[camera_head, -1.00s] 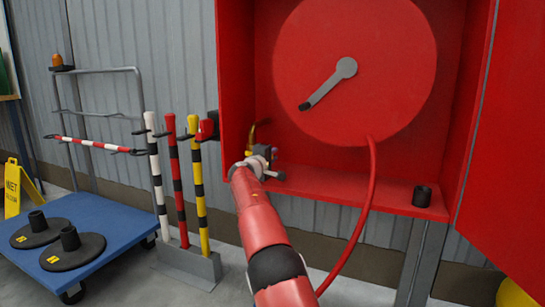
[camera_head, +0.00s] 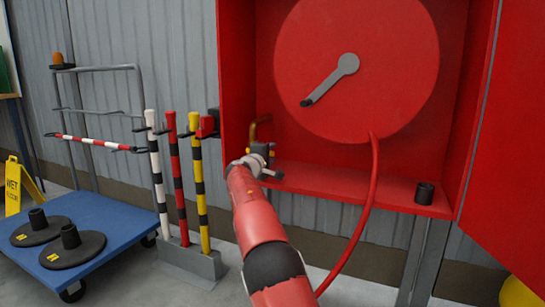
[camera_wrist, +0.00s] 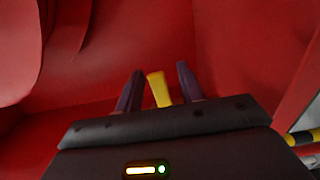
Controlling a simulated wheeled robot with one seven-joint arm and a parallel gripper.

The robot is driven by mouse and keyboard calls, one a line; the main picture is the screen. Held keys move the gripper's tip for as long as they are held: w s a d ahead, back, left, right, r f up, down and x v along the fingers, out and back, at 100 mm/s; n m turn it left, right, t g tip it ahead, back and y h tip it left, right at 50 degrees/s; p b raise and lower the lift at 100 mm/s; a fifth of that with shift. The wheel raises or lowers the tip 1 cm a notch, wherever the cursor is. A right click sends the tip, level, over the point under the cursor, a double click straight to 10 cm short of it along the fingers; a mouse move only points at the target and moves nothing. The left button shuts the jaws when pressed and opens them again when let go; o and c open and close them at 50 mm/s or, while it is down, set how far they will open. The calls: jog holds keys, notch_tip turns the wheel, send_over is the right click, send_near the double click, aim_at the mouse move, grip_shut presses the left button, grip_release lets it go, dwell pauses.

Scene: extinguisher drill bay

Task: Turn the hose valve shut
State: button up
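The hose valve sits low at the left inside the open red cabinet. Its brass pipe (camera_head: 262,121) shows in the head view just above my gripper (camera_head: 264,152), which hides most of the valve. In the wrist view a yellow lever (camera_wrist: 159,90) stands between the two dark fingers of my gripper (camera_wrist: 160,69). Gaps show on both sides of the lever, so the fingers are open around it and do not appear to grip it. The lever's lower part is hidden behind the gripper body.
The red hose reel (camera_head: 395,105) with a grey crank (camera_head: 332,79) fills the cabinet's back. A red hose (camera_head: 372,195) hangs from it. A black cup (camera_head: 424,193) stands on the cabinet floor (camera_head: 345,191). Striped posts (camera_head: 199,185) and a blue trolley (camera_head: 115,215) are left.

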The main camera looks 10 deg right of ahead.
jog(key=b+v, duration=0.1)
jog(key=v, duration=0.5)
jog(key=shift+b, duration=0.4)
jog(key=shift+d, duration=0.1)
jog(key=s+d+f+m+g+y, duration=0.1)
jog(key=s+d+m+g+y, duration=0.25)
jog(key=s, duration=0.85)
jog(key=s+d+f+m+g, duration=0.2)
jog(key=s+d+m+g, duration=0.15)
jog(key=s+d, duration=0.6)
jog(key=s+a+f+m+g+y, duration=0.15)
jog(key=s+a+f, duration=0.3)
jog(key=s, duration=0.65)
jog(key=s+a+f+m+y, duration=0.1)
jog(key=s+a+f+y, duration=0.3)
jog(key=s, duration=0.8)
jog(key=s+a+f+m+g+y, duration=0.15)
jog(key=s+a+f, duration=0.4)
jog(key=s, duration=0.55)
notch_tip(320, 180, up, 13)
jog(key=t+p, duration=0.1)
jog(key=p, duration=1.2)
jog(key=shift+w+d, duration=0.25)
jog(key=shift+d, duration=0.15)
